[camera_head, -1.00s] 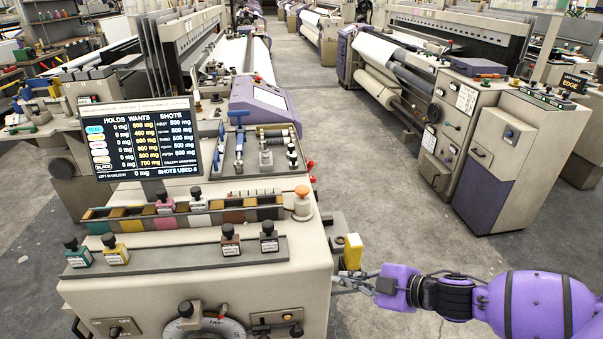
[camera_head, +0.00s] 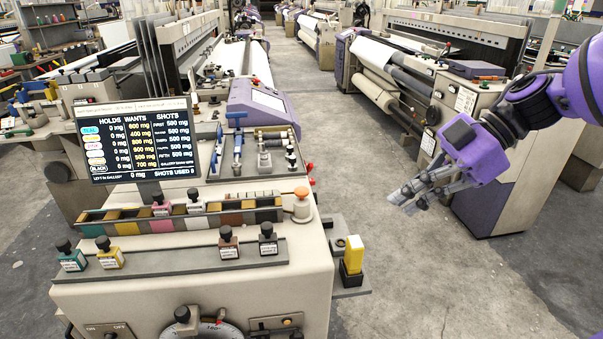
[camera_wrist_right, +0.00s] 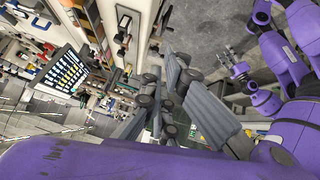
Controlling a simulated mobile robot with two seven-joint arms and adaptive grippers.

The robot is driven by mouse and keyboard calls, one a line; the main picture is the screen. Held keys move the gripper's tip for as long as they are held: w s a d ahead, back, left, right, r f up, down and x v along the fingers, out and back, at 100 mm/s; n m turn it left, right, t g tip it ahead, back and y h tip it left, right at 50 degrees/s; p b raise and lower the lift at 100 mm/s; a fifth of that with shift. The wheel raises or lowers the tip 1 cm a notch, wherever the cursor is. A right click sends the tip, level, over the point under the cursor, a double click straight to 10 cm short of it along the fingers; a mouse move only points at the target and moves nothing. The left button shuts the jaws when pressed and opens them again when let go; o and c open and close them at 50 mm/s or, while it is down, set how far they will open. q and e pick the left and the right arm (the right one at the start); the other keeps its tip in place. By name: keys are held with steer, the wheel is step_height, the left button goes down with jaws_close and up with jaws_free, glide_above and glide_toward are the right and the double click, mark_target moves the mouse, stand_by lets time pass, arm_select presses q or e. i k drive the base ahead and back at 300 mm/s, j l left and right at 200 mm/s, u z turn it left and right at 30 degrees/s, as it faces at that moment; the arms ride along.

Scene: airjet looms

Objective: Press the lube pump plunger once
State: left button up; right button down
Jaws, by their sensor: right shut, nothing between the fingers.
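A yellow upright block (camera_head: 354,256) on a dark base stands on a low ledge at the console's right side. My right gripper (camera_head: 402,199) is shut and empty. It hangs over the aisle, right of the console and apart from both. Its grey fingers also show in the wrist view (camera_wrist_right: 172,100). In that view another purple arm ends in a grey gripper (camera_wrist_right: 234,66), apparently my left; its jaws are too small to read.
The cream console (camera_head: 200,285) carries a screen (camera_head: 139,140), a row of coloured compartments and several black-knobbed bottles. A purple and cream loom cabinet (camera_head: 500,165) stands behind my right gripper. Grey floor (camera_head: 430,270) is clear between the console and the cabinet.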

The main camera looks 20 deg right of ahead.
mark_target(302, 192)
steer(key=i, duration=1)
